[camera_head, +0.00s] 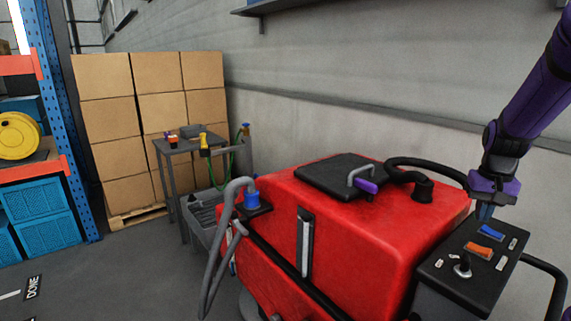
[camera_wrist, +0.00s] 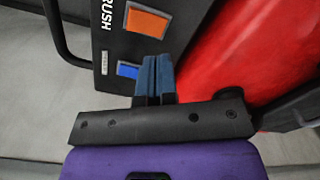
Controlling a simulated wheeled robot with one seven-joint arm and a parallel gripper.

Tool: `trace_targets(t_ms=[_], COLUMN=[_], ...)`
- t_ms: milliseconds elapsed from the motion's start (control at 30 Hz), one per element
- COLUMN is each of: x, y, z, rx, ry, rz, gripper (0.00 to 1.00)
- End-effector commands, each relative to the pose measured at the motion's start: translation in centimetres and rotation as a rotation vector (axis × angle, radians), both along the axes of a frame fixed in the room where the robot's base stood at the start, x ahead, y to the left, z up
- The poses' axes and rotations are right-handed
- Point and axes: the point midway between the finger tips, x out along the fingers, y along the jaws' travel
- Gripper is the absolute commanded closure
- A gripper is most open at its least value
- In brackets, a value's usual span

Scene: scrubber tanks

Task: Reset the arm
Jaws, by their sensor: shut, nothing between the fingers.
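My gripper (camera_head: 484,211) is at the right of the head view, pointing down close to the far edge of the black control panel (camera_head: 455,279) on the red scrubber. In the wrist view its blue-grey fingers (camera_wrist: 155,66) are together with nothing between them. They reach over the panel beside the blue switch (camera_wrist: 127,70). The orange switch (camera_wrist: 147,22) lies further off. Both switches also show in the head view, blue (camera_head: 491,232) and orange (camera_head: 479,250). I cannot tell whether the fingertips touch the panel. My purple arm comes down from the upper right.
The red scrubber (camera_head: 340,225) fills the middle, with a black lid (camera_head: 335,176), a purple-tipped handle (camera_head: 366,186) and a dark hose (camera_head: 430,163). A wall stands behind. Stacked boxes (camera_head: 160,95), a grey table (camera_head: 180,146) and blue shelving (camera_head: 62,130) are left. Air above the scrubber is clear.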

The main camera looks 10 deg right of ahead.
Motion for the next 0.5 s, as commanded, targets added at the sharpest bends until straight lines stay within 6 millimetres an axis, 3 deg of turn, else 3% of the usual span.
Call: trace_targets(t_ms=[167, 500], x=[-0.8, -4.3], y=[3.1, 10.2], z=[3.0, 8.8], rx=[-0.011, -0.035], ry=[-0.051, -0.163], rz=[0.053, 0.181], gripper=[1.0, 1.0])
